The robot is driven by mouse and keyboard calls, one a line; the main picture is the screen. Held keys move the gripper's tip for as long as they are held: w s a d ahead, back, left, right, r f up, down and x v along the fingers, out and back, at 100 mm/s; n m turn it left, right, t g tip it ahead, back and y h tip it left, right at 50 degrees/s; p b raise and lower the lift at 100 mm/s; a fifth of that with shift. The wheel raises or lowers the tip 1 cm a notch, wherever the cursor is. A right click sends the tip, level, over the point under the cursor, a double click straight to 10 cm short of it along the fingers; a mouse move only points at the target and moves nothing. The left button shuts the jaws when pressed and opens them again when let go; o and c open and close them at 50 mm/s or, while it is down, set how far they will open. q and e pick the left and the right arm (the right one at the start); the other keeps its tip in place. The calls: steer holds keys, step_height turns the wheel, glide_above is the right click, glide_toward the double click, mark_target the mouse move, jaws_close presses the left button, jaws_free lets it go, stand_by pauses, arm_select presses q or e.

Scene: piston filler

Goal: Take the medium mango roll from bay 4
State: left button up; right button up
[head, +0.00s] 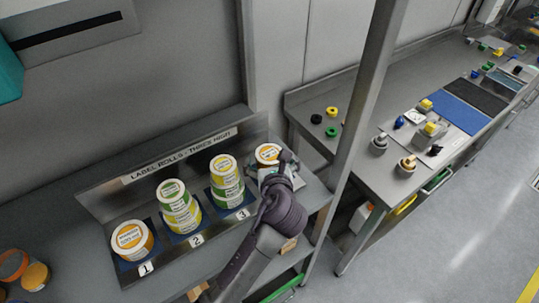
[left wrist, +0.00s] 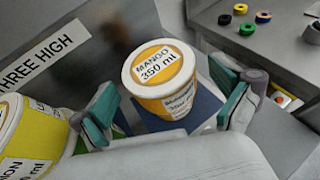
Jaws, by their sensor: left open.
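The mango roll (left wrist: 163,92), a white-topped orange cylinder labelled "MANGO 350 ml", stands upright on a blue pad in the left wrist view. In the head view it is the roll (head: 268,154) at the right end of the label rack, right of bay 3. My left gripper (head: 276,172) is over this place and hides its lower part and any bay number. In the left wrist view the left gripper (left wrist: 175,92) is open, with one finger on each side of the roll and visible gaps. My right gripper is not in view.
Bay 3 (head: 247,214) and bay 2 hold stacked rolls close to my left arm; bay 1 holds an orange roll (head: 132,240). A grey post (head: 367,100) rises right of the rack. Another bench with small parts stands beyond it.

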arm_select(q)
steer(key=shift+x, duration=0.95)
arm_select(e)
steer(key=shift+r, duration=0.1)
arm_select(q)
steer(key=shift+c, duration=0.3)
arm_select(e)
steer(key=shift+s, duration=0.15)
arm_select(q)
steer(key=c, duration=1.3)
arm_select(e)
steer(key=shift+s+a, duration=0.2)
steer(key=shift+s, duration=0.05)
arm_select(q)
steer(key=shift+r, duration=0.1)
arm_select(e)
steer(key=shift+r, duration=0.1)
